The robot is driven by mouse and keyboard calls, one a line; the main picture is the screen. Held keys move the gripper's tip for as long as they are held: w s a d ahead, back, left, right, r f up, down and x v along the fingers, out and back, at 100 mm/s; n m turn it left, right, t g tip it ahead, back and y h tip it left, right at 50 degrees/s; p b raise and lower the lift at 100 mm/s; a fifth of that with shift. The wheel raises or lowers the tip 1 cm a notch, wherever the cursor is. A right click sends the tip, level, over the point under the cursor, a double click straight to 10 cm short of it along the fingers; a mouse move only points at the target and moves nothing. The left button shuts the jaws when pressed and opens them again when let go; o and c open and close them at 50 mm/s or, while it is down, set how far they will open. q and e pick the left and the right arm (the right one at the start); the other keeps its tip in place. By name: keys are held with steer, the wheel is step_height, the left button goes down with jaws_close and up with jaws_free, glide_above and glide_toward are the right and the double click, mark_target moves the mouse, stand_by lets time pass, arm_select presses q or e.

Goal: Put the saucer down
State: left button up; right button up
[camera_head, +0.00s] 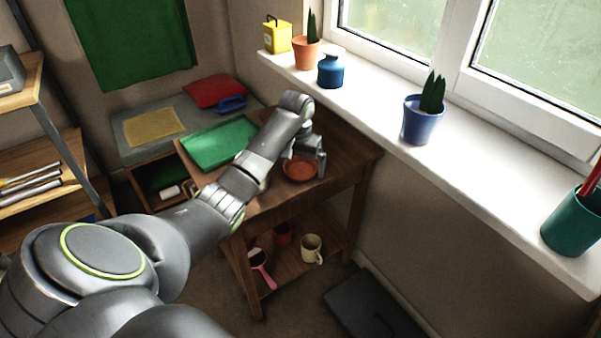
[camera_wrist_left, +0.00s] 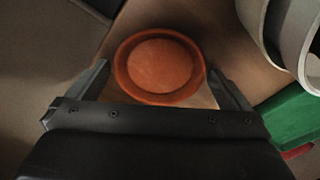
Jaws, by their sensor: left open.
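An orange-brown saucer (camera_head: 300,169) lies flat on the top of a wooden table (camera_head: 353,155), near its right end in the head view. In the left wrist view the saucer (camera_wrist_left: 160,66) shows as a round dish with a raised rim, just beyond and between the fingertips. My left gripper (camera_head: 307,160) is over the saucer in the head view. In the left wrist view its two fingers (camera_wrist_left: 160,82) are spread wide with nothing clamped between them. Whether a fingertip touches the rim I cannot tell. My right gripper is not in view.
A green tray (camera_head: 218,143) lies on the same table, left of the saucer. A mug (camera_head: 311,248) and a pink-handled item (camera_head: 262,267) are on the lower shelf. The windowsill (camera_head: 375,108) holds pots (camera_head: 423,120) close to the right.

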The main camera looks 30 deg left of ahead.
arm_select(q)
steer(key=shift+f, duration=0.15)
steer(key=c, duration=1.1)
